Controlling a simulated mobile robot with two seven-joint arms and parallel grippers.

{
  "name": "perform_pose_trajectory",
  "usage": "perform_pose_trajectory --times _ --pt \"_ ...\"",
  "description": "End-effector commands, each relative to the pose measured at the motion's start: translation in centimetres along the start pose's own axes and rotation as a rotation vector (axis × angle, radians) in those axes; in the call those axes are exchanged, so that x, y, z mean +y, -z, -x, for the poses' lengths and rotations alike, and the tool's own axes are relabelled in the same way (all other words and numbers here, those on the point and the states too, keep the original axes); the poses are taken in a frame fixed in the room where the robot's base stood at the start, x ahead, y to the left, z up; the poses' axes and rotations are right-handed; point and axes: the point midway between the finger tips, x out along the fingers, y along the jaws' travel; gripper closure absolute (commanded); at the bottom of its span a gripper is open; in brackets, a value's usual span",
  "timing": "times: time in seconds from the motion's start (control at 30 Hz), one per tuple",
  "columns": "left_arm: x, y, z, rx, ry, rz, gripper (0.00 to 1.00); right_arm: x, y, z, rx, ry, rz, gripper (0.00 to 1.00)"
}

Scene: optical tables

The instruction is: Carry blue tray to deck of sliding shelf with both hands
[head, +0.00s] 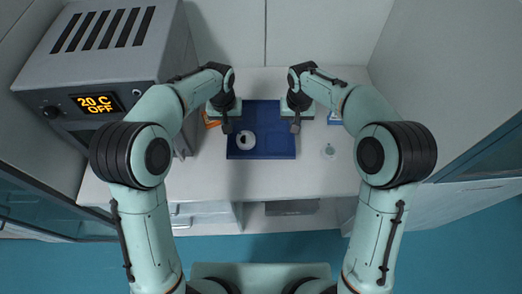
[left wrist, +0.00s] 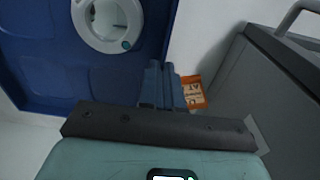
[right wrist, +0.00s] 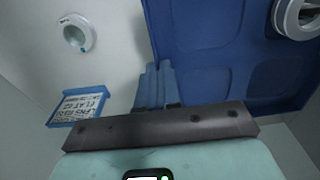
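The blue tray (head: 262,150) lies in the middle of the white worktop, between my two hands. A white ring-shaped piece (head: 246,140) is on its left part. It also shows in the left wrist view (left wrist: 84,22). My left gripper (head: 227,127) is at the tray's left edge, its fingers (left wrist: 164,84) close together on the rim. My right gripper (head: 295,127) is at the right edge, its fingers (right wrist: 156,84) likewise close together on the rim. The fingertips' contact is partly hidden. I cannot tell whether the tray is clear of the worktop.
A grey oven-like box (head: 100,55) with a "20 C OFF" display stands at the left. An orange label (left wrist: 194,92) is left of the tray. The worktop's front (head: 280,180) is clear.

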Motion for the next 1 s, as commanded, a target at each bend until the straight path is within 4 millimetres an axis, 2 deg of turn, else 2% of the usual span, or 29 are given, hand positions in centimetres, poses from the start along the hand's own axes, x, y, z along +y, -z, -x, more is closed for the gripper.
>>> perform_pose_trajectory --times 0.67,0.87,1.0 --pt "0.0 -0.2 -0.5 -0.005 0.001 0.0 1.0 0.0 -0.2 -0.5 -0.004 -0.001 0.0 1.0" --pt "-0.1 -0.5 -2.3 -0.008 0.002 0.0 1.0 0.0 -0.5 -2.4 -0.007 -0.001 0.0 1.0" --pt "0.0 -0.7 -4.3 -0.008 0.002 0.0 1.0 0.0 -0.7 -4.3 -0.008 -0.002 0.0 1.0"
